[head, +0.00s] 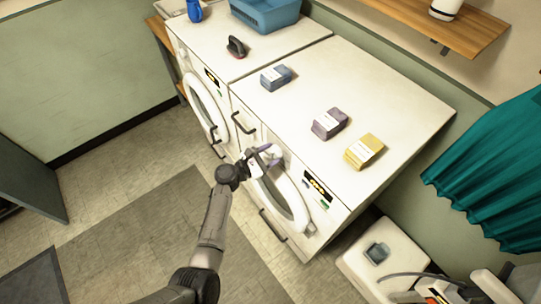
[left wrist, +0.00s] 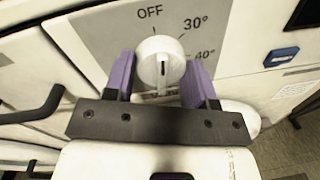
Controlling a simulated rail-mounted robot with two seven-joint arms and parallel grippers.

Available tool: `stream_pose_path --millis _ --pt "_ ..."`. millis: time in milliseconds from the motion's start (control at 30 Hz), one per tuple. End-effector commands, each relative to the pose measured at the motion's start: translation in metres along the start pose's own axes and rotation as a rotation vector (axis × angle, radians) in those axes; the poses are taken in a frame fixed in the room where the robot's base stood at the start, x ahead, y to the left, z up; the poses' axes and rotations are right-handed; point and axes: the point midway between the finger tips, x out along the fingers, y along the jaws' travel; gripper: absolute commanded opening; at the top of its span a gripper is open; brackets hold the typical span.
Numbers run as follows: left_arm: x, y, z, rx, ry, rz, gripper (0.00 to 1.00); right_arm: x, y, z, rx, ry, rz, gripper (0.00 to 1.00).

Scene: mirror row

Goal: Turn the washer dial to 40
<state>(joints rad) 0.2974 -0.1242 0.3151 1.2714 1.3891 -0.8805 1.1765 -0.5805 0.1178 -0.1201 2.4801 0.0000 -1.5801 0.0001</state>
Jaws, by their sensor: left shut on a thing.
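The washer (head: 335,212) is the nearer of two white front-loaders, with a round door (head: 292,208) and a dark display (head: 318,188). My left gripper (head: 262,158) is at its front panel, above the door, and hides the dial in the head view. In the left wrist view the white round dial (left wrist: 160,58) sits between the two purple fingers, and my left gripper (left wrist: 160,84) is shut on it. The panel is printed OFF above the dial, 30° at upper right and 40° at right. I cannot tell which mark the dial points at.
Blue (head: 276,78), purple (head: 329,123) and yellow (head: 364,151) boxes and a dark iron-like object (head: 236,47) stand on the machine tops. A blue basket (head: 265,12) is at the back. A white stand (head: 375,252) is at right. The floor in front is clear.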

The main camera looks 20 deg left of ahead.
Motion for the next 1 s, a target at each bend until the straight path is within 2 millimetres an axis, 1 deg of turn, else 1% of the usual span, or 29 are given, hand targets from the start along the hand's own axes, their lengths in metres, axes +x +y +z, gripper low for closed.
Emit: stream_pose_path --millis 33,100,1000 --pt "0.0 -0.001 -0.003 0.042 0.002 -0.001 0.27 0.007 0.0 0.002 0.0 0.0 0.0 0.41" --pt "0.0 -0.001 -0.003 0.104 0.006 -0.002 0.27 0.012 0.0 0.004 0.0 0.0 0.0 0.41" --pt "0.0 -0.001 0.0 0.959 0.076 -0.017 0.27 0.074 -0.001 0.024 -0.004 -0.001 0.003 0.41"
